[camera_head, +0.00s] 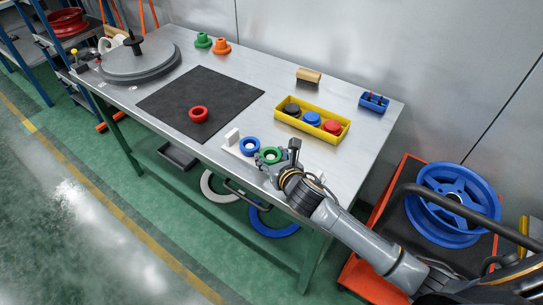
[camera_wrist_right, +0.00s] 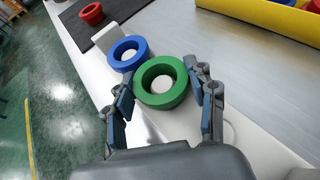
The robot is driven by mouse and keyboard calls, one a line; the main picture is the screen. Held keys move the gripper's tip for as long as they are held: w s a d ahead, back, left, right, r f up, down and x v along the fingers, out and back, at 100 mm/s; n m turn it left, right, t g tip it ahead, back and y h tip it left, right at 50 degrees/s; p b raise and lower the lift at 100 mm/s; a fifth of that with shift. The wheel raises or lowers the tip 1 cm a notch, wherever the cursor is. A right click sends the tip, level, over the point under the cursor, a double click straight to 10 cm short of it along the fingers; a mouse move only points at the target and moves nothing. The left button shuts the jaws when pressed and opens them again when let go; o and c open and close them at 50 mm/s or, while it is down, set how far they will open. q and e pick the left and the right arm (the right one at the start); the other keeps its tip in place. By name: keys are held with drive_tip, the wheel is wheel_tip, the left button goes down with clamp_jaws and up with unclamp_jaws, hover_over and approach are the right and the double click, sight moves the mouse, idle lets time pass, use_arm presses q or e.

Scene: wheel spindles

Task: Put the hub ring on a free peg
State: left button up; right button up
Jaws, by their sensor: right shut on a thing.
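The green hub ring (camera_head: 271,155) is between the fingers of my right gripper (camera_head: 280,157), at the front edge of the bench. In the right wrist view, the green ring (camera_wrist_right: 163,98) sits between both fingers of the gripper (camera_wrist_right: 160,72), which is shut on its outside. A pale round shape shows through its hole; I cannot tell whether the ring is around a peg or above one. A blue ring (camera_head: 250,146) lies beside it on a white rack (camera_head: 232,137), with a pale peg top in its hole (camera_wrist_right: 127,55). A red ring (camera_head: 198,115) lies on the dark mat. My left gripper is out of view.
The dark mat (camera_head: 185,97) covers the bench's middle. A yellow tray (camera_head: 308,134) with black, blue and red parts stands behind the rack. A wooden block (camera_head: 308,77), blue box (camera_head: 374,102) and grey round plate (camera_head: 140,66) stand on the bench. Bare bench lies right of the tray.

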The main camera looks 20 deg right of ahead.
drive_tip(key=shift+f, duration=0.1)
drive_tip(key=o, duration=0.7)
drive_tip(key=shift+o, duration=0.2)
drive_tip(key=v, duration=1.2)
